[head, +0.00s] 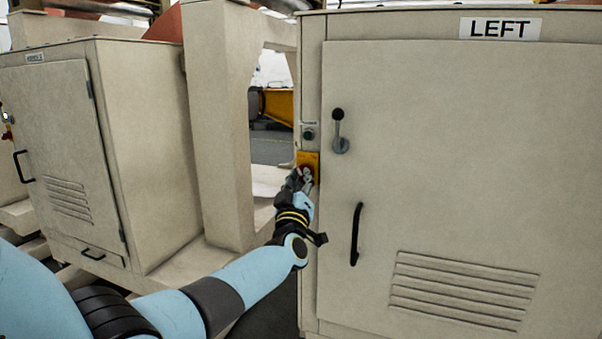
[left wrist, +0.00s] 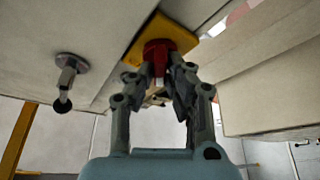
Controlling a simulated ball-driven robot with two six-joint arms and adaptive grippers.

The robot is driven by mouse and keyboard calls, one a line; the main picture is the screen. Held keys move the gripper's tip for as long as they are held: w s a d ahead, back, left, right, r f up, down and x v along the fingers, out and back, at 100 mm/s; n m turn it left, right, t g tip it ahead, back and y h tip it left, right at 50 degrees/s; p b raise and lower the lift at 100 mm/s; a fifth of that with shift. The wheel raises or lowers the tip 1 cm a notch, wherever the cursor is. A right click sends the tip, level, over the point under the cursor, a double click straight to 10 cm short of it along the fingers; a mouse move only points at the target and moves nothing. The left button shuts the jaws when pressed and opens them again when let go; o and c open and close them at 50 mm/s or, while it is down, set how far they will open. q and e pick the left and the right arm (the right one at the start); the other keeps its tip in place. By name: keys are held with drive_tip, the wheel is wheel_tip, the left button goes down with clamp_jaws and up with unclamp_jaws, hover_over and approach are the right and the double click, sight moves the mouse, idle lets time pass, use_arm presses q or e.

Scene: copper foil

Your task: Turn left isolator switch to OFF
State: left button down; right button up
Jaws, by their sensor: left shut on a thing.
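The left isolator switch is a red knob (left wrist: 157,52) on a yellow plate (head: 308,160), on the narrow left strip of the cabinet (head: 450,180) labelled LEFT. The yellow plate also shows in the left wrist view (left wrist: 184,37). My left gripper (head: 305,178) reaches up to the plate. In the left wrist view my left gripper (left wrist: 160,75) has its fingers closed on both sides of the red knob. The fingers hide part of the knob, and its turned position cannot be read. My right gripper is not in view.
A grey lever with a black ball (head: 339,130) sticks out right of the switch. A small dark round control (head: 309,133) sits above it. A black door handle (head: 356,234) is lower right. A beige pillar (head: 220,120) and the MIDDLE cabinet (head: 150,150) stand left.

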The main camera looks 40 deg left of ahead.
use_arm(q)
drive_tip(key=shift+n+g+y+p, duration=0.5)
drive_tip(key=shift+n+g+p, duration=0.1)
drive_tip(key=shift+n, duration=0.9)
drive_tip(key=c, duration=1.3)
unclamp_jaws()
drive_tip(key=shift+c, duration=0.2)
drive_tip(key=v, duration=1.2)
